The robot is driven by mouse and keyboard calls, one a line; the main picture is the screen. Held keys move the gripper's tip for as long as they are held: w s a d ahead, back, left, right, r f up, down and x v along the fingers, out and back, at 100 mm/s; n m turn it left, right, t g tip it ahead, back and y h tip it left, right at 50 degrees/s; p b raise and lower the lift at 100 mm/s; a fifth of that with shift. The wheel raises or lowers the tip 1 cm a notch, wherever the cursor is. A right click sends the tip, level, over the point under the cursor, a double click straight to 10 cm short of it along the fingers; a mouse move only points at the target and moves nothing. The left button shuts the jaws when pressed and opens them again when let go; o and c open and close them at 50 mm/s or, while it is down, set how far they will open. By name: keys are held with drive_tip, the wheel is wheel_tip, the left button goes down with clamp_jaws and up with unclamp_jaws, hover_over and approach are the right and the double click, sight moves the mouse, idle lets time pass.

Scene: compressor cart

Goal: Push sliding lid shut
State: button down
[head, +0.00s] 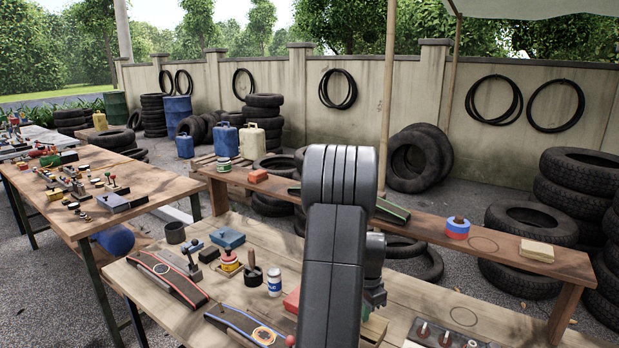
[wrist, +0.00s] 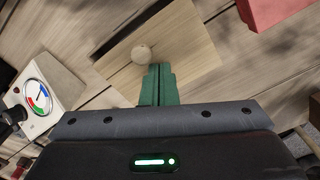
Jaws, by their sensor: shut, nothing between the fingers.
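A pale wooden box (wrist: 190,42) lies below my wrist camera, on the bench. A small round light knob (wrist: 141,53) stands on its top, on what looks like the sliding lid. I cannot tell how far the lid is open. My gripper (wrist: 158,68) has green fingers that are shut together and empty.
A red block (wrist: 268,10) is close to the box, at upper right in the wrist view. A dial gauge (wrist: 37,96) stands at left there. In the head view, a white jar (head: 275,282), a blue box (head: 228,238) and a dark metal plate (head: 440,335) share the bench.

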drive_tip(key=shift+r+p, duration=0.5)
drive_tip(key=shift+r, duration=0.05)
drive_tip(key=shift+d+r+p, duration=0.1)
drive_tip(key=shift+r+p, duration=1.55)
drive_tip(key=shift+r, duration=1.15)
drive_tip(key=shift+w, duration=0.1)
drive_tip(key=shift+f, duration=0.1)
drive_tip(key=shift+f+b, duration=2.2)
drive_tip(key=shift+f, duration=1.05)
